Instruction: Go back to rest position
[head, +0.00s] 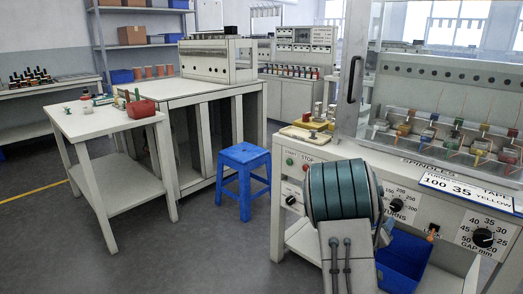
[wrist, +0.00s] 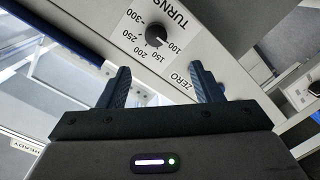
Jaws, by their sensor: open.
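My gripper (wrist: 162,84) shows in the wrist view with its two dark fingers apart and nothing between them. Beyond the fingers is the white machine front with the TURNS dial (wrist: 155,36) and the ZERO label. In the head view my teal and grey arm stands in front of the winding machine (head: 420,170), covering part of its front panel. The gripper itself is hidden behind the arm there. I cannot tell whether the fingers touch the panel.
A blue bin (head: 405,262) sits below the machine panel, close to my arm. A blue stool (head: 244,170) stands left of the machine. A white side table (head: 105,121) holds a red bowl (head: 141,108) and small parts.

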